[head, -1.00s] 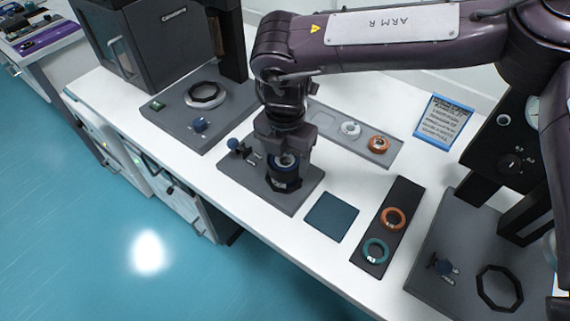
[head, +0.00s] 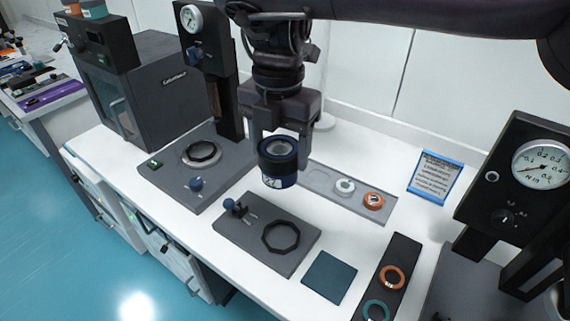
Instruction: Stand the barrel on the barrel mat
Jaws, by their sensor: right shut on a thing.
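The barrel (head: 278,164) is a short dark blue-black cylinder with a pale inner ring on top and a small white label on its side. My right gripper (head: 281,143) points down and is shut on the barrel's sides. It holds the barrel upright in the air, above the back of a grey fixture plate. The barrel mat (head: 330,277), a flat dark teal square, lies bare on the white bench at the front, to the right of that plate. My left gripper is not in view.
A black strip (head: 401,256) with orange and teal rings lies right of the mat. A gauge stand (head: 514,180) rises at the right. A grey tray (head: 320,183) lies behind.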

